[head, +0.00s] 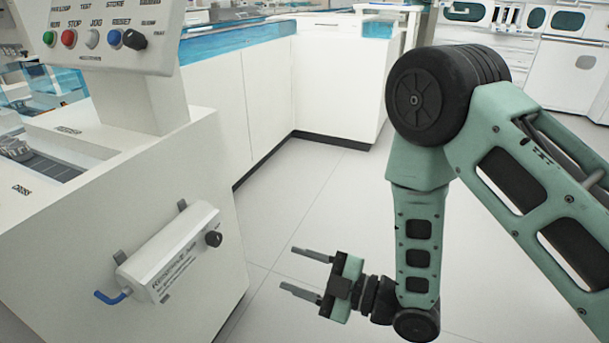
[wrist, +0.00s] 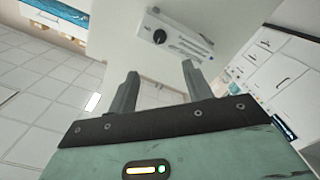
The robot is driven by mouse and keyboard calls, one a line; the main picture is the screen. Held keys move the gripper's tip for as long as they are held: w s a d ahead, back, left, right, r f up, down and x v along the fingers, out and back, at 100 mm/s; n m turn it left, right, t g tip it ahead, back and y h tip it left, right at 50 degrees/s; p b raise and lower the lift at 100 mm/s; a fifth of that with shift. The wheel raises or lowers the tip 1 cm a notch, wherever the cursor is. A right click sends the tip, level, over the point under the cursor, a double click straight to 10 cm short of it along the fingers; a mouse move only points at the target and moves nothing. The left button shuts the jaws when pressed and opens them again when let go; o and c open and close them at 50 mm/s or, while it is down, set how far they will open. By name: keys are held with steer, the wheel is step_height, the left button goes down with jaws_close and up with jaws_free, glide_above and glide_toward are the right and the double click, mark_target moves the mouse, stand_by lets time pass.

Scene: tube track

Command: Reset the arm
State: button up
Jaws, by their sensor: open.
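My arm is green with black joints and hangs bent at the right of the head view. My gripper (head: 306,272) is at its lower end, over the open floor, with its two grey fingers pointing left. The fingers are apart with nothing between them. In the wrist view my gripper (wrist: 158,85) also shows open and empty. Its fingertips point toward a white cabinet side, with a clear gap to it in the head view.
A white box (head: 172,254) with a black knob and blue hose end is on the side of the left cabinet (head: 205,150). A control panel (head: 95,35) with coloured buttons stands above. White counters (head: 335,85) line the back. The tiled floor (head: 300,195) between is clear.

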steer(key=w+d+r+m+g+h, duration=0.1)
steer(key=d+r+m+h, duration=0.4)
steer(key=h, duration=0.4)
steer(key=s+d+r+m+g+h, duration=0.3)
steer(key=s+d+r+m+h, duration=0.15)
steer(key=s, duration=0.45)
steer(key=s+d+r+m+g+h, duration=0.35)
steer(key=s+d, duration=0.25)
steer(key=s, duration=0.2)
step_height(320, 180, up, 31)
steer(key=y+p, duration=0.1)
steer(key=p, duration=3)
steer(key=shift+m+p, duration=0.35)
steer(key=shift+m, duration=0.05)
steer(key=shift+a+t, duration=0.1)
steer(key=shift+t, duration=0.15)
